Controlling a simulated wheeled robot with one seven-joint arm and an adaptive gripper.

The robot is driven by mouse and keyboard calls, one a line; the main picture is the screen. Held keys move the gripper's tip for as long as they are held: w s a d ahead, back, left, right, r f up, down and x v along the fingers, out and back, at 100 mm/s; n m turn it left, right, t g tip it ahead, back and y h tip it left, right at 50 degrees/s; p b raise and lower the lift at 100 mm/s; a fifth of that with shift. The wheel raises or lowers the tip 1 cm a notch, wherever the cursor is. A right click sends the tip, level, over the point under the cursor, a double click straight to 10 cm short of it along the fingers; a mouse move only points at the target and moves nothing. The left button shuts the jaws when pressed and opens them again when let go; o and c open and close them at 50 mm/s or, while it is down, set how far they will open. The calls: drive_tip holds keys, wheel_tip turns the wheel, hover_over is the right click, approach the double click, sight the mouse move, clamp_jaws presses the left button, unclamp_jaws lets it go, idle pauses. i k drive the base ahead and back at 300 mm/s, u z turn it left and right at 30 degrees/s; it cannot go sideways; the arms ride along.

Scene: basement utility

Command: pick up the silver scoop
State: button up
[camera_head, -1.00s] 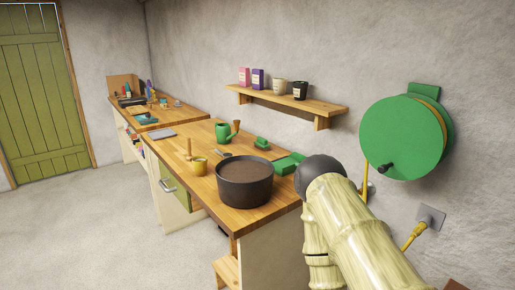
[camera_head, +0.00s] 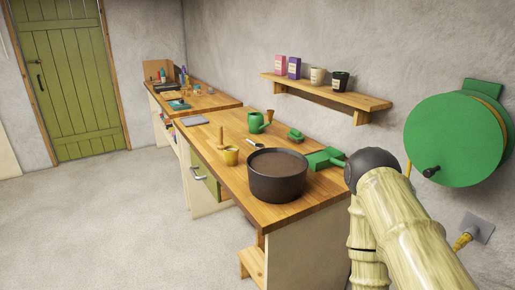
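A small silver scoop (camera_head: 256,144) lies on the wooden workbench (camera_head: 262,214), behind the large dark pot of soil (camera_head: 276,182) and to the right of the small yellow pot (camera_head: 231,156). Its outline is small and partly covered by the pot's rim. My arm, with pale bamboo-like links and a dark joint, shows at the lower right, in front of the bench's right end. My gripper is not in view.
A green watering can (camera_head: 256,122), a green brush-like item (camera_head: 296,135) and a green dustpan-like item (camera_head: 325,159) stand on the bench near the wall. A shelf (camera_head: 330,95) holds packets and cups. A green hose reel (camera_head: 456,140) is on the wall. Floor left is clear.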

sight(259, 146)
drive_tip(key=u, duration=0.5)
drive_tip(key=k, duration=0.6)
drive_tip(key=u, duration=0.8)
drive_tip(key=i, duration=1.35)
drive_tip(key=z, duration=1.05)
drive_tip(key=i, duration=0.2)
